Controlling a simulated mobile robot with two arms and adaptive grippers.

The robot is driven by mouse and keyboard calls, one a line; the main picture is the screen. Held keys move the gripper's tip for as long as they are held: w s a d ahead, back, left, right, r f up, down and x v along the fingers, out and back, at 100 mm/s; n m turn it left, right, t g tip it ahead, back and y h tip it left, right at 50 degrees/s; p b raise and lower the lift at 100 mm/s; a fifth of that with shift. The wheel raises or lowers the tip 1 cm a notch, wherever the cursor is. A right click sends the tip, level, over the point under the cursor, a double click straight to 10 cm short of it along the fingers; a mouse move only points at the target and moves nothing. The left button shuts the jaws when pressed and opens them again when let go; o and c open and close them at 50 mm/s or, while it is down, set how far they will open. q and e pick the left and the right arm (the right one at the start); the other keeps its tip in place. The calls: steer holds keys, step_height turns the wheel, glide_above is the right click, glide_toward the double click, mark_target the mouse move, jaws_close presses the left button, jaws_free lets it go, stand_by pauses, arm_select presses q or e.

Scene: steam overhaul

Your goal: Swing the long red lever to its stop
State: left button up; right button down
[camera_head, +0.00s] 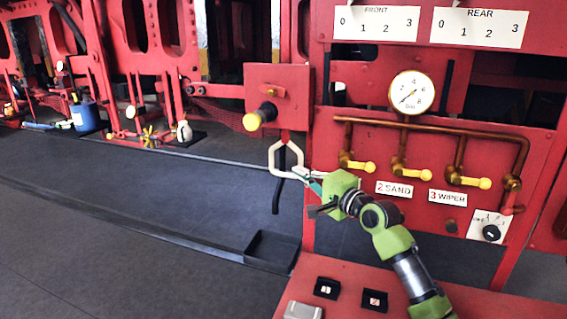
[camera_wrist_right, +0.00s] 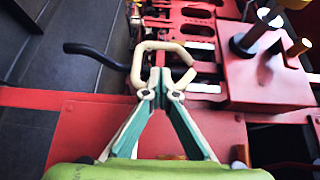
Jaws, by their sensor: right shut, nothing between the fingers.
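The lever (camera_head: 276,198) hangs down below a red box (camera_head: 283,85) with a yellow knob. Its upper end looks red and its long lower part is black and slightly bent. My right gripper (camera_head: 288,166) is at the lever, below the box. Its cream finger ends form a loop, and the lever passes through or close behind it; I cannot tell which. In the right wrist view the fingers (camera_wrist_right: 160,75) are together with nothing gripped, and the black bar (camera_wrist_right: 95,55) runs out to the left. My left gripper is not in view.
A red panel on the right carries a gauge (camera_head: 411,92), copper pipes and several yellow valve handles (camera_head: 415,175). A black open bin (camera_head: 272,251) stands below the lever. Dark floor (camera_head: 150,230) on the left is clear.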

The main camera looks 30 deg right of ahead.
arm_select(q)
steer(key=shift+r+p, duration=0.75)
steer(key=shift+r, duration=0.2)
arm_select(e)
steer(key=w+a, duration=0.1)
steer(key=w, duration=0.7)
steer(key=shift+w, duration=0.15)
